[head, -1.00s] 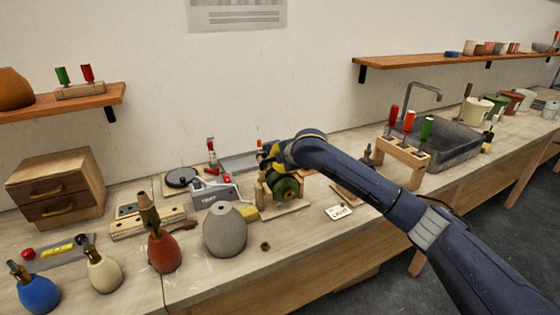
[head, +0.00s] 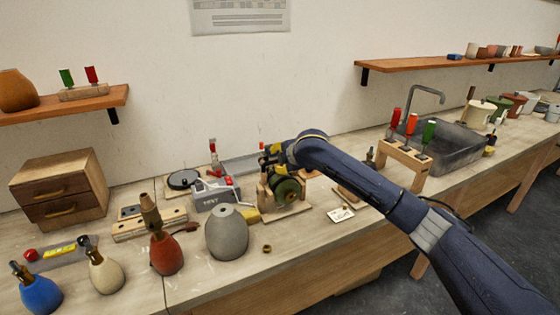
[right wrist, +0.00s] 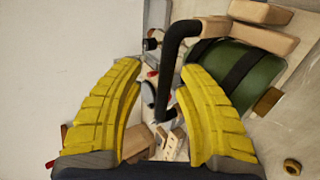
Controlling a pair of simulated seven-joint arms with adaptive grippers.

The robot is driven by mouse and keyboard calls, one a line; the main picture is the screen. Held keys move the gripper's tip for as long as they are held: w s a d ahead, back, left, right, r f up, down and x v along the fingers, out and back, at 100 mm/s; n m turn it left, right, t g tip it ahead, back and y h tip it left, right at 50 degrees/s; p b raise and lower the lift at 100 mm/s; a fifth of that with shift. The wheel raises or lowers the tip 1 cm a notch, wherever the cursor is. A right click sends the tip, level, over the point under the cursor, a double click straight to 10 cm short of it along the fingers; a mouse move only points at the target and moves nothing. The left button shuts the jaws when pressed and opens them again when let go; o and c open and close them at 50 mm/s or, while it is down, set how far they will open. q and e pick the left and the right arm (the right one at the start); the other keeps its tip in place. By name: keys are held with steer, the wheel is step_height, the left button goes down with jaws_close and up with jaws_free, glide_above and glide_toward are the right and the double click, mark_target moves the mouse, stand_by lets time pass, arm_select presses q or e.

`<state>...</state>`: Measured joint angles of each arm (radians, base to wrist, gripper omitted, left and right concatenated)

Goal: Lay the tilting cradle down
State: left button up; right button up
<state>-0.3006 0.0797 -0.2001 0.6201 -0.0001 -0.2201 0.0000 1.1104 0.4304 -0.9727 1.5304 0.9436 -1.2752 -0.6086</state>
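The tilting cradle (head: 286,211) is a wooden frame holding a dark green rounded body (head: 287,190) on the bench, partly behind my right arm in the head view. In the right wrist view the green body (right wrist: 248,78) with dark straps and wooden pieces is at the upper right. A bent black handle (right wrist: 176,62) runs down between my open yellow fingers. My right gripper (head: 268,156) is at the cradle's upper left in the head view; it also shows in the right wrist view (right wrist: 160,78). Contact with the handle cannot be told. My left gripper is not in view.
A brass ring (head: 267,248) lies in front. A white card (head: 340,215) and a wooden screwdriver rack (head: 404,162) are to the right. The front bench edge is mostly clear.

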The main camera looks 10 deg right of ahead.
steer(key=shift+s, duration=0.15)
steer(key=shift+s+d, duration=0.1)
steer(key=shift+s, duration=0.1)
steer(key=v, duration=1.1)
steer(key=shift+r, duration=0.25)
steer(key=shift+s, duration=0.1)
